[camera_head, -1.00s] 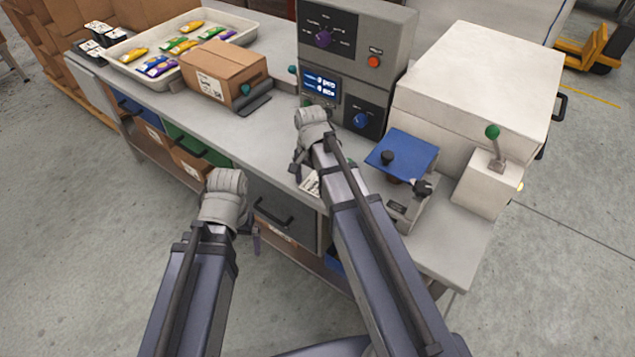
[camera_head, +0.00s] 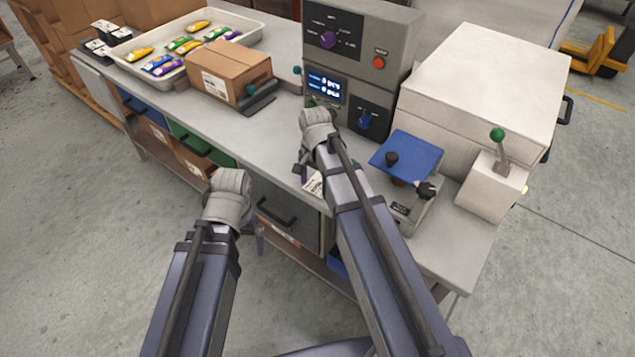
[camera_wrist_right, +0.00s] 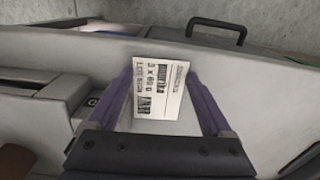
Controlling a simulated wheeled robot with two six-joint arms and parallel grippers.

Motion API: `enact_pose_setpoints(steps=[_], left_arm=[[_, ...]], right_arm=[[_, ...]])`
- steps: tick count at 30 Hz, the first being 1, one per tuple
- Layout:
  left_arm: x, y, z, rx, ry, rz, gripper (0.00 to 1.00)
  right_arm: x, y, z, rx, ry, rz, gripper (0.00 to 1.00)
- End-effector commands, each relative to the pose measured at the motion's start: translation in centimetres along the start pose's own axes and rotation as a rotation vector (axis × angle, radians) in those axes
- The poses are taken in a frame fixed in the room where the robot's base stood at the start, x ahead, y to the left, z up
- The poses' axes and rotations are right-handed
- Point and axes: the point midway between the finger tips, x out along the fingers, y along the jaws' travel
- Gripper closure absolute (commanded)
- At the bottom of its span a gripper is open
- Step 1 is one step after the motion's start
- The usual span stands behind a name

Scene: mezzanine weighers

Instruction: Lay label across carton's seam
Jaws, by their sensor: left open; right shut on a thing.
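The label (camera_wrist_right: 160,88) is a white printed slip held between the purple fingers of my right gripper (camera_wrist_right: 165,100). In the head view the label (camera_head: 314,184) shows below my right wrist, over the counter's front edge. My right gripper (camera_head: 306,176) is mostly hidden by its own arm there. The brown carton (camera_head: 240,67) sits on the counter behind and left of it, apart from both grippers. A printed patch is on the carton's front side; I cannot make out its seam clearly. My left gripper (camera_head: 257,238) is open, in front of the counter, partly hidden by its wrist.
A cream tray (camera_head: 128,67) of several colourful packets stands left of the carton. A grey control unit (camera_head: 352,60), a blue-topped device (camera_head: 415,153) and a big white box (camera_head: 480,75) fill the right side. The counter (camera_head: 215,117) is bare along its front strip.

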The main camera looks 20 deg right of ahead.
Motion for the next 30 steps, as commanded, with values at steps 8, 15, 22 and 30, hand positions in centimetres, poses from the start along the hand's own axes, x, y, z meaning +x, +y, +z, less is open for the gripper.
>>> enact_pose_setpoints(steps=[8,15,22,30], left_arm=[[-1.0,-0.1,0.1,0.000,0.000,0.000,0.00],[-3.0,-0.3,0.2,0.000,0.000,0.000,0.00],[-5.7,-0.5,0.3,0.000,0.000,0.000,0.00],[-9.6,-0.9,0.6,0.000,0.000,0.000,0.00]], right_arm=[[-1.0,0.0,0.0,0.000,0.000,0.000,0.66],[-3.0,0.0,0.0,0.000,0.000,0.000,0.66],[-5.7,0.0,0.0,0.000,0.000,0.000,0.66],[-9.6,0.0,0.0,0.000,0.000,0.000,0.66]])
